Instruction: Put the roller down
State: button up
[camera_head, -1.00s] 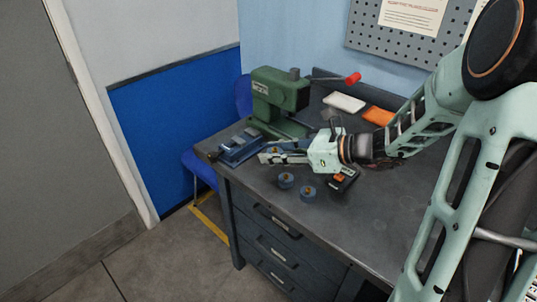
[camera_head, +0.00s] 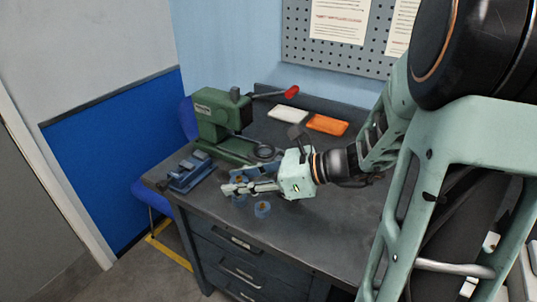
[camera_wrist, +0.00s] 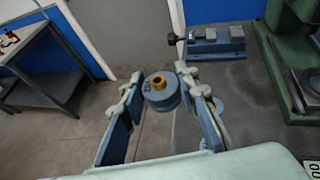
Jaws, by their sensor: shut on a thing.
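My gripper (camera_head: 236,183) is shut on a blue-grey roller with a brass hub. The roller (camera_wrist: 161,92) sits between the two fingers in the wrist view, brass hub facing up. In the head view the held roller is mostly hidden by the fingers. My gripper is over the front left part of the dark bench (camera_head: 300,235), to the right of the blue vise (camera_head: 190,172). The height of the roller above the bench is hard to tell.
Two similar blue discs, (camera_head: 262,209) and (camera_head: 239,201), stand on the bench close below my gripper. A green press (camera_head: 215,120) with a red-tipped lever stands behind. A white tray (camera_head: 288,114) and an orange tray (camera_head: 327,124) lie at the back. The front right bench top is clear.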

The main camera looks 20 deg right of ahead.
dwell(0.5)
jog(key=shift+m+t+h, duration=0.3)
jog(key=shift+m+t, duration=0.3)
jog(key=shift+m, duration=0.1)
jog(key=w+d+f, duration=0.2)
jog(key=d+f, duration=0.1)
jog(key=w+d+f, duration=0.3)
jog(key=shift+w+d+f, duration=0.1)
jog(key=shift+w+d, duration=0.05)
jog(key=shift+d, duration=0.1)
notch_tip(320, 180, up, 6)
jog(key=p, duration=1.2)
jog(key=shift+d+p, duration=0.15)
jog(key=shift+p, duration=0.25)
jog(key=shift+w+f, duration=0.1)
jog(key=shift+w, duration=0.1)
